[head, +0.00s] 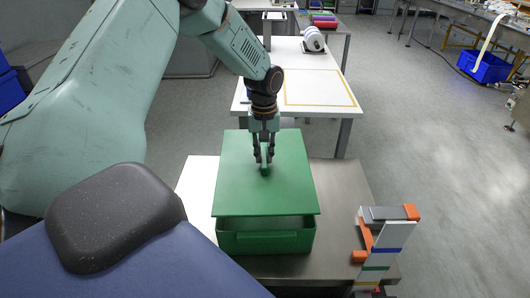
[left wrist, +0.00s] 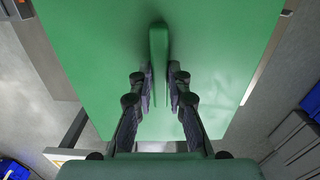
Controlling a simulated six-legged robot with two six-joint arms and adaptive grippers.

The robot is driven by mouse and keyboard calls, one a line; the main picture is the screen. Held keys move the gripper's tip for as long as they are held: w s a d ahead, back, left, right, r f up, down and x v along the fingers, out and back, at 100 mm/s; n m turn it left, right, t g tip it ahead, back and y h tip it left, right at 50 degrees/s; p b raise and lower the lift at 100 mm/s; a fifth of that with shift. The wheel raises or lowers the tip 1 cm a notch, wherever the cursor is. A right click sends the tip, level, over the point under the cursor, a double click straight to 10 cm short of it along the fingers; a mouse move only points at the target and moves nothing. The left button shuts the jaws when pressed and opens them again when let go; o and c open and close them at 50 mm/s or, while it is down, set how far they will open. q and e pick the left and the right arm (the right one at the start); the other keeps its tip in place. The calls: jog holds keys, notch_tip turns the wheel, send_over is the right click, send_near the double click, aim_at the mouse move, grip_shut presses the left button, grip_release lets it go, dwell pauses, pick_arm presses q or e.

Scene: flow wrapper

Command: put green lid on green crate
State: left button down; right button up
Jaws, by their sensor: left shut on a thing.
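The green lid (head: 240,190) is a flat green panel with a raised handle in its middle. My left gripper (head: 264,162) is shut on the lid's handle from above. In the left wrist view the handle (left wrist: 159,60) stands between the two fingers (left wrist: 160,85), and the lid (left wrist: 230,50) fills most of the picture. The green crate (head: 266,242) stands on the metal table below the lid. The lid is over the crate and tilted, with a dark gap showing between its near edge and the crate's rim. The lid hides the crate's inside. My right gripper is not in view.
The metal table (head: 345,190) has bare room right of the crate. A small stand with orange and grey parts (head: 385,235) is at its near right corner. A white table (head: 310,85) with a white roll (head: 313,40) stands behind. A blue bin (head: 485,67) is far right.

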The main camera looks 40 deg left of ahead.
pick_arm(q)
jog(key=shift+s+a+f, duration=0.15)
jog(key=shift+f, duration=0.2)
jog(key=shift+s+f+b, duration=0.1)
jog(key=shift+f+b, duration=0.05)
jog(key=shift+b, duration=0.4)
jog(key=shift+w+d+f+b, duration=0.2)
jog(key=shift+w+f+b, duration=0.1)
jog(key=shift+f+b, duration=0.3)
jog(key=shift+w, duration=0.15)
jog(key=shift+a, duration=0.15)
jog(key=shift+s, duration=0.35)
jog(key=shift+w+f+p, duration=0.25)
jog(key=shift+f+p, duration=0.05)
jog(key=shift+f, duration=0.05)
jog(key=shift+s, duration=0.1)
jog(key=shift+s, duration=0.1)
